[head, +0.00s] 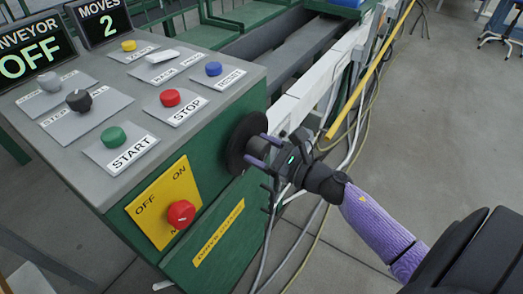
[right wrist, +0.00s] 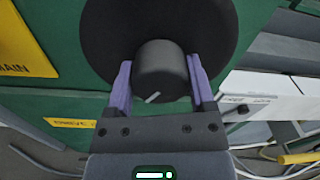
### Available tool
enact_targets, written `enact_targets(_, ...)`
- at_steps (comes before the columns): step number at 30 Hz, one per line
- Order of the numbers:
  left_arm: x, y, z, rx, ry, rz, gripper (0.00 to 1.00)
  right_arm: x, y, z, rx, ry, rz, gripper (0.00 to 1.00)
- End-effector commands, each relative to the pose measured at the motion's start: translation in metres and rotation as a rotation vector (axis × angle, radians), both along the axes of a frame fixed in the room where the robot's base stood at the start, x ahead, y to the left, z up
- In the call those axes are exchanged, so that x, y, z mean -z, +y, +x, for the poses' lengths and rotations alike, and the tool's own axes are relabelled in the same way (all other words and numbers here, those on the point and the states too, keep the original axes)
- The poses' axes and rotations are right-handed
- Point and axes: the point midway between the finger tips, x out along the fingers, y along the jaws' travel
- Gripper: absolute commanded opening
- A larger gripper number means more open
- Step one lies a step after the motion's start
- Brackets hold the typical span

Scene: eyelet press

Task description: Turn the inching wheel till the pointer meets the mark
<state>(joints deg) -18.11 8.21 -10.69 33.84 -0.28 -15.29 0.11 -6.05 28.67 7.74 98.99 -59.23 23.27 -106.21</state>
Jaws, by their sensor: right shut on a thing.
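The inching wheel is a black disc (head: 236,146) on the right side of the green console, with a dark grey hub knob (right wrist: 161,70) at its centre. The hub carries a short pale line (right wrist: 153,97), at its lower left in the right wrist view. My right gripper (head: 262,150) has its purple fingers on both sides of the hub and is shut on it. In the right wrist view the same gripper (right wrist: 160,85) shows a finger on each side of the hub. I cannot make out a separate fixed mark. My left gripper is not in view.
The green console (head: 225,215) has a grey top with a green START button (head: 114,137) and a red STOP button (head: 170,98). A red main switch (head: 181,212) sits on a yellow plate. Displays read CONVEYOR OFF and MOVES 2. Cables and a yellow rail (head: 362,85) lie right of the console.

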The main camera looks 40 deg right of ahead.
Motion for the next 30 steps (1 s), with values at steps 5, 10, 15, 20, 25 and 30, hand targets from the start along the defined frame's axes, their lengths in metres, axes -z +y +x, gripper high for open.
enact_targets(5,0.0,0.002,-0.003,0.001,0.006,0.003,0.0,0.002,0.0,-0.001,0.001,0.001,-0.01,0.0)
enact_targets(10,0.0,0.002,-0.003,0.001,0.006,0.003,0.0,0.002,0.0,-0.001,0.0,0.002,-0.01,0.0)
enact_targets(15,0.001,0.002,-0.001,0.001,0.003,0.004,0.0,0.002,0.0,-0.001,0.0,0.001,-0.009,0.8)
enact_targets(20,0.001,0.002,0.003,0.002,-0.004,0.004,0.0,0.001,0.0,0.0,-0.001,-0.001,-0.008,1.0)
enact_targets(25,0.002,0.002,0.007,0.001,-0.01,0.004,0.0,0.001,0.0,-0.001,0.0,-0.002,-0.008,1.0)
enact_targets(30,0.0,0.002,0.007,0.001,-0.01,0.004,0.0,0.001,-0.008,-0.021,0.001,0.001,-0.005,1.0)
